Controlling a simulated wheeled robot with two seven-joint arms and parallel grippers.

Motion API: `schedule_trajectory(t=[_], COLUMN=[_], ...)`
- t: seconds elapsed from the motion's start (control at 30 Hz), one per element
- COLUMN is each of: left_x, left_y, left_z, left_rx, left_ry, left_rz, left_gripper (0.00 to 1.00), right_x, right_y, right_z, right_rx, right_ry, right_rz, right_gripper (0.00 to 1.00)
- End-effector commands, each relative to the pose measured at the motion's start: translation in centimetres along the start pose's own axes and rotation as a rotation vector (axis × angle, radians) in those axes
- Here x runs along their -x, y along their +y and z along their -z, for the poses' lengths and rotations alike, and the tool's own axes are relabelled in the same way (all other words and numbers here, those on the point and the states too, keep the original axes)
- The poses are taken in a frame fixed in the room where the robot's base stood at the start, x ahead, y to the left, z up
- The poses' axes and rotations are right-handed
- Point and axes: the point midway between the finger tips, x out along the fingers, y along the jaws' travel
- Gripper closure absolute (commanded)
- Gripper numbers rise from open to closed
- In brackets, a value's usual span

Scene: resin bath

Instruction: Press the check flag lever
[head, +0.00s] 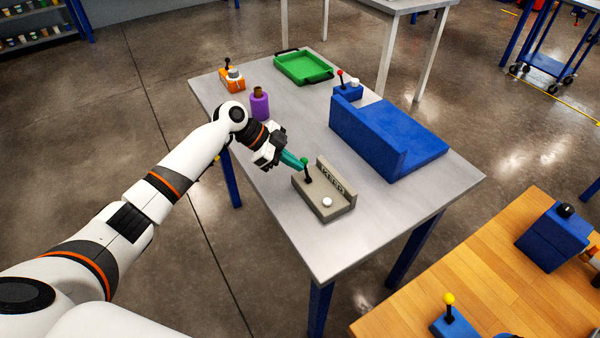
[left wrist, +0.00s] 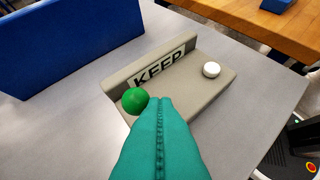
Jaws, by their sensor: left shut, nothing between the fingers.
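The check flag lever is a black stick with a green ball knob (head: 304,161) on a grey base (head: 318,207) marked KEEP, which also has a white round button (head: 327,202). My left gripper (head: 300,163), with teal fingers, is shut and empty, its tips right at the green knob. In the left wrist view, the green knob (left wrist: 135,100) shows just left of the shut fingertips (left wrist: 154,101); I cannot tell whether they touch. The stick is mostly hidden there by the fingers. The KEEP plate (left wrist: 160,72) stands upright behind the knob. My right gripper is not in view.
A blue L-shaped block (head: 385,140) stands behind the base. The grey table's front corner (head: 330,255) is clear.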

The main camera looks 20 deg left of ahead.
Motion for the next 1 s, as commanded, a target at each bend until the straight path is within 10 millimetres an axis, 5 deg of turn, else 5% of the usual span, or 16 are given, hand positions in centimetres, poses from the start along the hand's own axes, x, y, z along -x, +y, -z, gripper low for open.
schedule_trajectory(t=[1.0], left_x=[-0.9], left_y=[-1.5], left_z=[-1.1], left_rx=[-0.002], left_ry=[0.002], left_rz=[0.0], left_gripper=[1.0], right_x=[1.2], right_y=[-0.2], right_z=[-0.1], right_rx=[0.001], right_ry=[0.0], right_rz=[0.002], right_gripper=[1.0])
